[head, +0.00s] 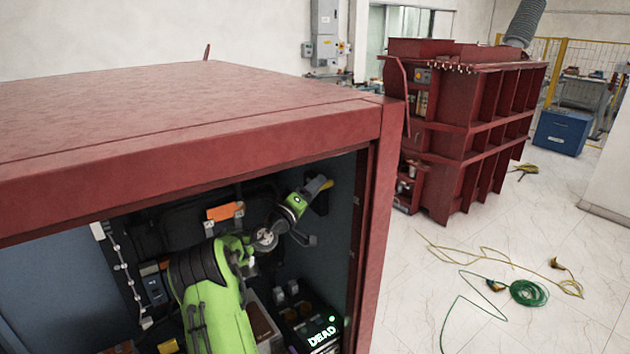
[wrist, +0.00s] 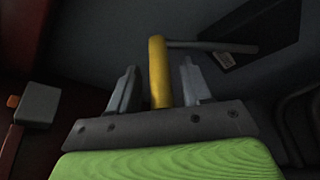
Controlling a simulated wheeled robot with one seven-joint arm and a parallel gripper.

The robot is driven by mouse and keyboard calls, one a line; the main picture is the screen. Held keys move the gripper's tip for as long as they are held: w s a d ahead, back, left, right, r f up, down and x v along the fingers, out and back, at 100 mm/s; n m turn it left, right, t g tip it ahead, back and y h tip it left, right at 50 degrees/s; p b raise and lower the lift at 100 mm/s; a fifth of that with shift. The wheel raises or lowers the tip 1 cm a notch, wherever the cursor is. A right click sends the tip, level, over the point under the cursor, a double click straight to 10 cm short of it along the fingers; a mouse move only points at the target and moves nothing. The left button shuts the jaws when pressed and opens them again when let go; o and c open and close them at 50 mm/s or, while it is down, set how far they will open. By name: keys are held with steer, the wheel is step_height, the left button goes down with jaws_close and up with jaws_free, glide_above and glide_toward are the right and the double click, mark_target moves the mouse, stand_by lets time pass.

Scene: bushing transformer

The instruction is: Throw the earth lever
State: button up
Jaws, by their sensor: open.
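The earth lever has a yellow handle (wrist: 157,66) and a grey rod running right to a dark plate (wrist: 236,58) on the cabinet wall. In the wrist view the handle stands between the two grey fingers of my open gripper (wrist: 160,80), with a visible gap on each side. In the head view, my gripper (head: 312,192) is inside the red cabinet near its right wall, at a small yellow part of the lever (head: 326,184). Most of the lever is hidden or too small there.
The red cabinet's (head: 383,150) right post and top edge frame the opening around my arm. A panel reading DEAD (head: 322,335) with a green light sits below. An orange part (head: 225,211) is on the back wall. Cables (head: 528,292) lie on the floor outside.

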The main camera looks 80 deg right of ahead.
steer(key=shift+s+d+r, duration=0.1)
steer(key=shift+d, duration=0.3)
steer(key=shift+a, duration=0.1)
steer(key=shift+c, duration=0.2)
jaws_close()
steer(key=shift+f+b, duration=0.2)
steer(key=shift+b, duration=0.1)
